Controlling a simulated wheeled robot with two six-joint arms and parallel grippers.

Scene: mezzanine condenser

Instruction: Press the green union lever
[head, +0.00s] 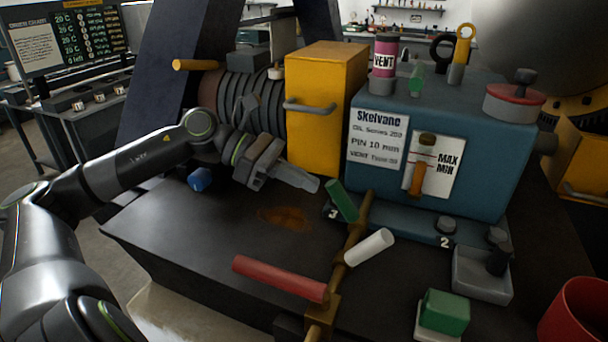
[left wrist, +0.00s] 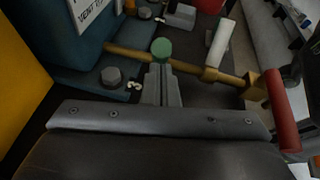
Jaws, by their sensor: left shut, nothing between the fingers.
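The green lever (head: 341,201) is a short green cylinder on the brass pipe (head: 352,240), tilted up toward the left, beside the number 3. In the left wrist view its round green end (left wrist: 162,48) shows just beyond my fingertips. My left gripper (head: 314,184) is shut and empty, reaching in from the left with its tips just left of the lever's upper end. The closed fingers (left wrist: 161,72) point at the lever; I cannot tell whether they touch it. A white lever (head: 369,248) and a red lever (head: 281,278) sit on the same pipe. My right gripper is not in view.
A blue machine (head: 470,160) and a yellow box (head: 325,115) stand behind the pipe. A green button (head: 445,311), a grey tray (head: 482,278) and a red container (head: 577,312) are at the right front. The dark bench is clear around a brown stain (head: 285,218).

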